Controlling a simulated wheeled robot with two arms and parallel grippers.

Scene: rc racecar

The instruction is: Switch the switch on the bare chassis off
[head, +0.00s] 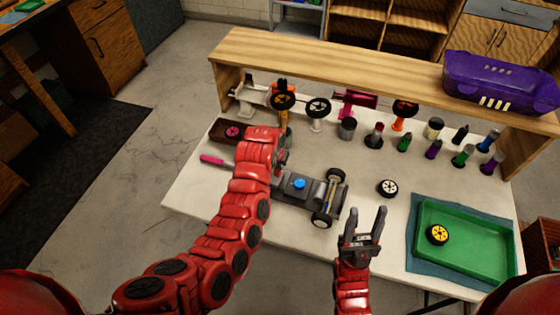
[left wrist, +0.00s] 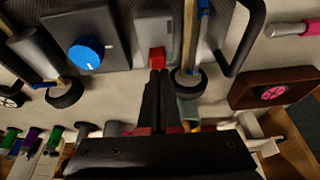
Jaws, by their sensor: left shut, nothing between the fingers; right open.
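The bare chassis (head: 327,190) lies on the table in the middle of the head view, with a blue round knob (head: 299,183) on top. In the left wrist view the chassis (left wrist: 110,20) shows the blue knob (left wrist: 86,53) and a small red switch (left wrist: 157,58) on a grey box (left wrist: 153,25). My left gripper (left wrist: 159,76) is shut and empty, its tips right by the red switch; I cannot tell whether they touch. In the head view my left gripper (head: 281,158) is over the chassis's far-left part and the arm hides the switch. My right gripper (head: 363,222) is open and empty at the near side.
A loose wheel (head: 388,187) lies right of the chassis. A green tray (head: 470,256) holding a yellow wheel (head: 437,234) is at the right. Several paint bottles and parts stand along the back under a wooden shelf (head: 380,85). A pink-handled tool (head: 212,160) lies left.

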